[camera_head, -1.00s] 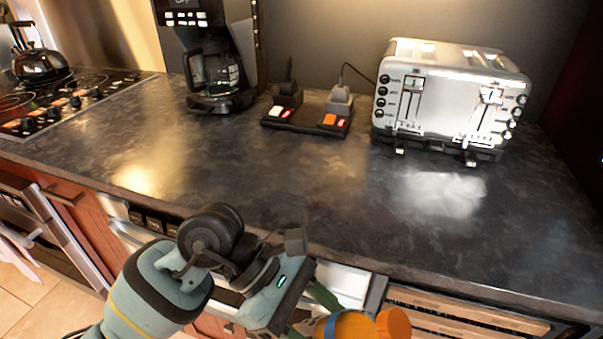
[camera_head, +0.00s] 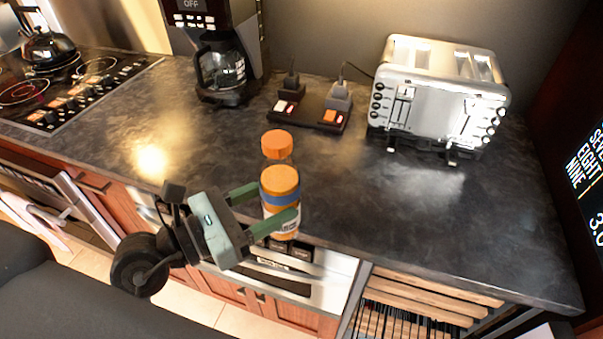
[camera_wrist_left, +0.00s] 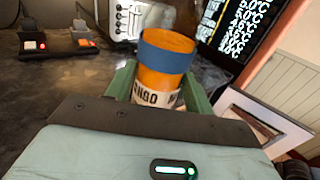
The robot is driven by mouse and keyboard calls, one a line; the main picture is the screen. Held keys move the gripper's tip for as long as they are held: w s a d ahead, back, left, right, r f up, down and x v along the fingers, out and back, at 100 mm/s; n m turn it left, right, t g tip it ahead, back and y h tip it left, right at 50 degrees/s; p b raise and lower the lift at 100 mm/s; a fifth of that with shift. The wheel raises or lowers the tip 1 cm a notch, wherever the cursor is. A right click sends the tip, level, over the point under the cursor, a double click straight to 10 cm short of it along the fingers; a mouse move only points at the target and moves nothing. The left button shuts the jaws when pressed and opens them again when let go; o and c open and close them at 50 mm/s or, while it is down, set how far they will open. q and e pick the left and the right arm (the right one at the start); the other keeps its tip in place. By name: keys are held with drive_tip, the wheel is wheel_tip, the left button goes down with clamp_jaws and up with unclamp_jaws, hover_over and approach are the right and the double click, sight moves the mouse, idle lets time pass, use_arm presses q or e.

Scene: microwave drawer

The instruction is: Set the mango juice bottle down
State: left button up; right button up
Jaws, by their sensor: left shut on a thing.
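The mango juice bottle (camera_head: 282,184) is orange with an orange cap, a blue band and a white label. My left gripper (camera_head: 268,200) is shut on it, with green fingers on either side of its body. The bottle is near upright, by the front edge of the dark countertop (camera_head: 330,190). I cannot tell whether its base touches the counter. In the left wrist view the bottle (camera_wrist_left: 165,70) sits between the fingers, its label partly readable. My right gripper is not in view.
A silver toaster (camera_head: 438,95) stands at the back right. A small power strip with plugs (camera_head: 310,108) and a coffee maker (camera_head: 222,65) stand at the back. A stove with a kettle (camera_head: 45,45) is at the left. The middle of the counter is clear.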

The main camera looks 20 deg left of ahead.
use_arm(q)
drive_tip(key=shift+a+r, duration=0.1)
drive_tip(key=shift+r, duration=0.05)
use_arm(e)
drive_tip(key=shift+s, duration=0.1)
